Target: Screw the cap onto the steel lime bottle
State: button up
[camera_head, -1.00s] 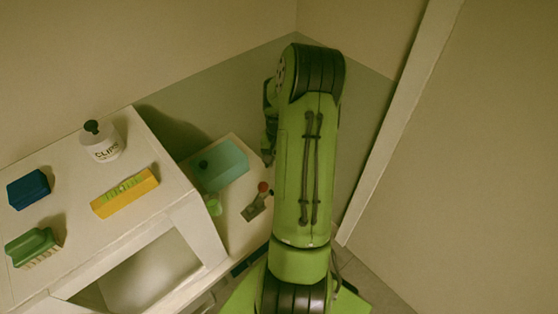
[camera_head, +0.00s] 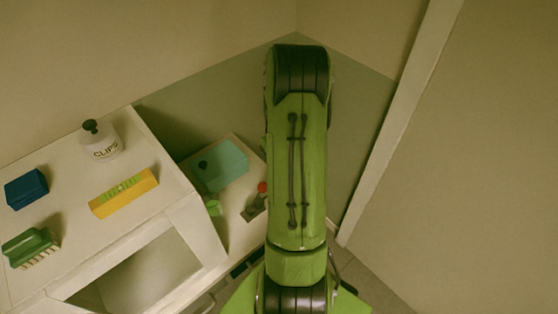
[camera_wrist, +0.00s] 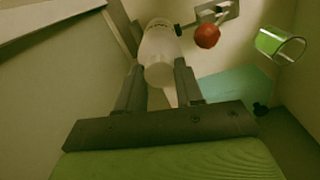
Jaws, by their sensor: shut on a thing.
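In the wrist view my gripper (camera_wrist: 159,82) is shut on a pale, whitish, bottle-shaped thing (camera_wrist: 160,48). Dark marks like lettering show near its far end; I cannot tell whether it is the cap or a bottle. A lime-green cylinder with a shiny rim (camera_wrist: 279,44) is at the upper right, apart from my gripper; a small green thing (camera_head: 212,208) shows on the lower surface in the head view. I cannot make out a steel lime bottle for certain. My arm hides my gripper in the head view.
A red knob (camera_wrist: 207,36) on a grey plate and a teal box (camera_head: 224,165) are on the lower surface. The raised white unit (camera_head: 110,220) carries a CLIPS jar (camera_head: 101,142), a yellow block (camera_head: 124,193), a blue block (camera_head: 27,188) and a green brush (camera_head: 31,248). Walls stand close behind and right.

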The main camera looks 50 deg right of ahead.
jog(key=m, duration=0.4)
jog(key=shift+b, duration=0.35)
jog(key=m, duration=0.4)
jog(key=m+b, duration=0.1)
jog(key=m, duration=0.5)
jog(key=shift+f, duration=0.1)
jog(key=m, duration=0.4)
jog(key=o, duration=1)
